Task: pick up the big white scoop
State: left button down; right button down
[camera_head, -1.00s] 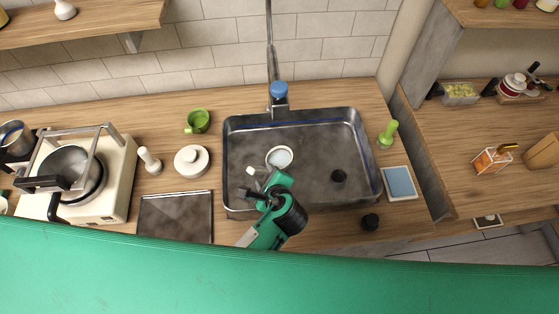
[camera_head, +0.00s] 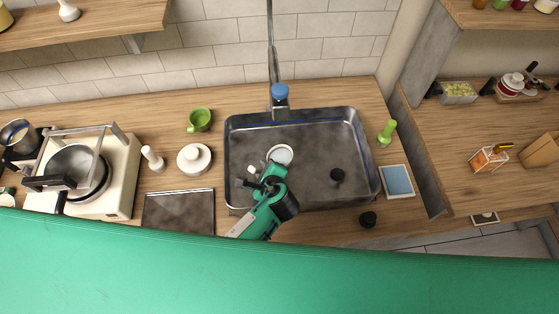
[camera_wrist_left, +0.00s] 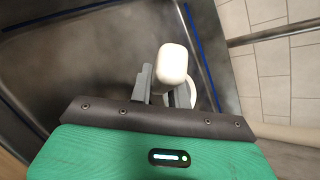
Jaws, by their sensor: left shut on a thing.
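The big white scoop is in the metal sink (camera_head: 310,135). Its round bowl (camera_head: 281,154) shows just beyond my left gripper (camera_head: 263,174), and a small white end of it pokes out to the gripper's left. In the left wrist view, the left gripper's grey fingers (camera_wrist_left: 160,88) are shut on the scoop's thick white handle (camera_wrist_left: 172,62). Part of a white rim shows behind the right finger. I cannot tell whether the scoop touches the sink floor. My right gripper is out of view.
A blue-topped tap (camera_head: 280,92) stands at the sink's back edge. A dark round thing (camera_head: 337,175) lies in the sink. A white lidded pot (camera_head: 194,158) and a green mug (camera_head: 199,120) stand left of it. A green bottle-like thing (camera_head: 387,132) stands right.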

pick_arm(q)
jog(key=shift+r, duration=0.1)
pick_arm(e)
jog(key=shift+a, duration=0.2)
